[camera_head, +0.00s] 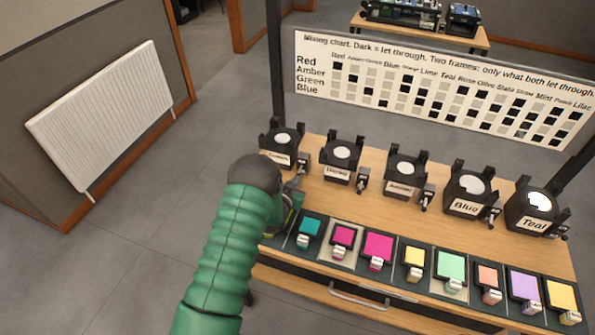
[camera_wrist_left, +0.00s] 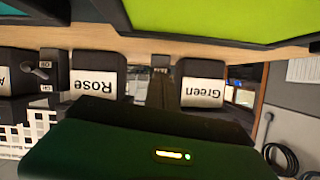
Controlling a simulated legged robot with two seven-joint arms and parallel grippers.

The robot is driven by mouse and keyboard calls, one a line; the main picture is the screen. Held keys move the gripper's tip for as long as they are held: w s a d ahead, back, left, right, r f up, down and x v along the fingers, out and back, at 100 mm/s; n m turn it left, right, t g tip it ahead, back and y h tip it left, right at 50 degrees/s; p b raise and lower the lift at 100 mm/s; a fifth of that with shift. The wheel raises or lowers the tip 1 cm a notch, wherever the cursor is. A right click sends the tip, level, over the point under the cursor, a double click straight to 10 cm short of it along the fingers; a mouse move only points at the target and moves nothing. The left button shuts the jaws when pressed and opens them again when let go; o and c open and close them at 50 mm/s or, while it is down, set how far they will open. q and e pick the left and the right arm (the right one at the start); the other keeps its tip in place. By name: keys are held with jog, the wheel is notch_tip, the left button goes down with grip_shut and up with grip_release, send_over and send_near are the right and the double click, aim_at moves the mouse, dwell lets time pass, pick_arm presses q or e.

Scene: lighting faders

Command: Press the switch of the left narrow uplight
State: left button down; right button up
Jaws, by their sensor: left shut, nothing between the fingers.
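A row of black uplights stands on the wooden bench. The leftmost, the Green uplight (camera_head: 281,142), has its switch box (camera_head: 304,162) at its right side. The Rose uplight (camera_head: 340,155) is beside it, with a switch (camera_head: 362,180) at its right. My left gripper (camera_head: 294,184) is shut and empty, just in front of the Green uplight's switch and mostly behind my green arm. In the left wrist view its dark fingers (camera_wrist_left: 158,88) lie between the Rose label (camera_wrist_left: 95,84) and the Green label (camera_wrist_left: 202,92), covering most of that switch. Contact cannot be told. My right gripper is out of view.
The Amber (camera_head: 404,172), Blue (camera_head: 467,190) and Teal (camera_head: 538,205) uplights continue rightward. Several coloured gel holders with faders, including a magenta one (camera_head: 378,244), line the bench front. A mixing chart board (camera_head: 440,90) stands behind. Floor at the left is clear.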

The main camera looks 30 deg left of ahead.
pick_arm(q)
jog(key=shift+r, duration=0.2)
jog(key=shift+r+p, duration=0.55)
jog(key=shift+r, duration=0.15)
